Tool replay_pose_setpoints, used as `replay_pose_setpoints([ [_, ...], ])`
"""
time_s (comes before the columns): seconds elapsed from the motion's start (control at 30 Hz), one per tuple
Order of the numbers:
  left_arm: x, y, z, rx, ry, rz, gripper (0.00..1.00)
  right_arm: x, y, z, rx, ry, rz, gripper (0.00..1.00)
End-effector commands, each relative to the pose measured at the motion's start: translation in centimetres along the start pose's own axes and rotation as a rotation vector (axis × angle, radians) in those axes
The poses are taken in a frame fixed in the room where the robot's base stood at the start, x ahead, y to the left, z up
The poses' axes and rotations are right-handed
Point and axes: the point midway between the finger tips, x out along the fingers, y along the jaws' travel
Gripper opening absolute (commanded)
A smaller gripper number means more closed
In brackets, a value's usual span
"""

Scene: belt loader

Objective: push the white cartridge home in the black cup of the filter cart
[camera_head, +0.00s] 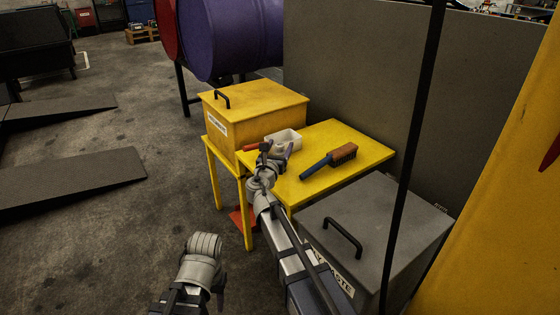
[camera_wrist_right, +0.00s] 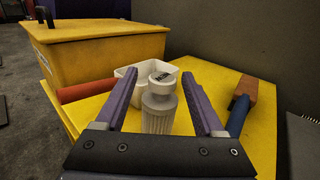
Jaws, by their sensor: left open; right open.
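The white cartridge (camera_wrist_right: 159,105) stands upright in the right wrist view, with a ribbed lower body, a narrow neck and a round cap with a dark label. It is between the two purple fingers of my right gripper (camera_wrist_right: 160,78), with gaps on both sides. That gripper is open and also shows over the yellow table in the head view (camera_head: 280,150), where it hides the cartridge. The cartridge's base is partly hidden by the gripper body. My left arm shows low in the head view, but no left fingers are seen. I cannot make out the black cup or filter cart.
A white tray (camera_head: 291,135) is on the yellow table (camera_head: 345,140), behind the cartridge. A red handle (camera_wrist_right: 86,91) lies left of it, and a brush with a blue handle (camera_head: 316,167) lies right. A yellow box (camera_head: 255,105) and grey bin (camera_head: 385,225) flank the table.

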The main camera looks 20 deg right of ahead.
Motion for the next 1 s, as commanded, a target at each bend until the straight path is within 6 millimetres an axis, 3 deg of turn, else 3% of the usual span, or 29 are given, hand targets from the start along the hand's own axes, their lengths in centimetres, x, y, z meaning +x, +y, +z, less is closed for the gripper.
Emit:
replay_pose_setpoints([
  [0.2,0.1,0.0,0.0,0.000,0.000,0.000,0.50,3.1,-0.1,-0.1,0.000,0.000,-0.001,0.71],
  [0.43,0.1,0.0,0.0,0.000,0.000,0.000,0.50,3.1,-0.2,-0.1,0.000,0.000,0.000,0.71],
  [1.0,0.1,0.0,0.0,0.000,0.000,0.000,0.50,3.1,-0.2,-0.1,0.000,0.000,0.000,0.07],
])
